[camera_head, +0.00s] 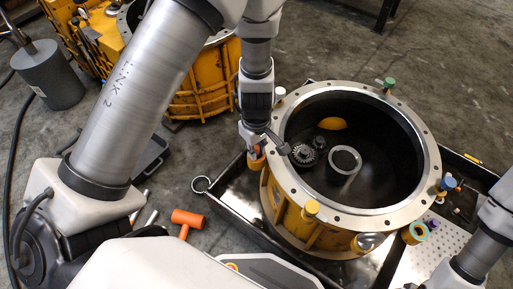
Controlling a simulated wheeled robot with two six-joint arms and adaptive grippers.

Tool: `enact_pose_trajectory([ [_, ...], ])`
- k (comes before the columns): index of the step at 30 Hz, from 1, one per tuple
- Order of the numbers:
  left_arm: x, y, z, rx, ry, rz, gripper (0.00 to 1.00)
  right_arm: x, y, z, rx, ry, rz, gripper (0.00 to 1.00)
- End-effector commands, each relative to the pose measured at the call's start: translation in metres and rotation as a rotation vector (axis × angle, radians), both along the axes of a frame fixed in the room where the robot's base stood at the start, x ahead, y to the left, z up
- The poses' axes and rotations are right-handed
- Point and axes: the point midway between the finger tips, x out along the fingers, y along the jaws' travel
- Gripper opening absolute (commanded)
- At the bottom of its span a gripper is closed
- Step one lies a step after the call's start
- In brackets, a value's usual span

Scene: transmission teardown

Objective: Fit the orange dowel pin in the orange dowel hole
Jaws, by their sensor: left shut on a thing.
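My left gripper (256,148) points down at the left rim of the large yellow ring housing (292,222). It is shut on the orange dowel pin (257,161), whose orange end shows below the fingers. The pin is at the outer left edge of the housing's flange; I cannot tell whether it touches the flange or is in a hole. The orange dowel hole cannot be made out, and the gripper covers part of that rim. My right arm enters at the lower right, but its gripper is out of the picture.
A yellow knob (312,207), a green one (389,83) and a blue one (448,184) stand around the flange. Dark gears (303,154) and a metal ring (345,160) lie inside the housing. An orange mallet (187,217) lies left of the black tray (233,188).

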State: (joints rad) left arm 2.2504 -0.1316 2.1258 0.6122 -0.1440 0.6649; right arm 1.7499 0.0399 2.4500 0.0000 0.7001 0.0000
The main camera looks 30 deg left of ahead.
Motion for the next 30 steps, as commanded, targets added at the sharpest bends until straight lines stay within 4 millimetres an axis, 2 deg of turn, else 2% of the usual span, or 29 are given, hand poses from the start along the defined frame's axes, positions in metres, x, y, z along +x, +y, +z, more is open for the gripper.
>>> enact_pose_trajectory([
  [3, 0.000, 0.000, 0.000, 0.000, 0.001, 0.000, 0.00, 0.000, 0.000, 0.000, 0.000, 0.000, 0.000, 0.40],
  [4, 0.000, 0.000, 0.000, 0.000, 0.001, 0.000, 0.24, 0.000, 0.000, 0.000, 0.000, 0.000, 0.000, 0.40],
  [6, 0.000, 0.000, 0.000, 0.000, 0.001, 0.000, 0.47, 0.000, 0.000, 0.000, 0.000, 0.000, 0.000, 0.40],
  [17, 0.000, 0.000, 0.004, 0.000, -0.001, -0.002, 0.47, 0.000, 0.000, 0.000, 0.000, 0.000, 0.000, 0.40],
  [20, 0.001, 0.000, 0.017, -0.002, -0.004, -0.002, 0.47, 0.000, 0.000, 0.000, 0.000, 0.000, 0.000, 0.40],
  [30, 0.001, 0.000, 0.100, 0.001, -0.004, -0.001, 0.47, 0.000, 0.000, 0.000, 0.000, 0.000, 0.000, 0.40],
])
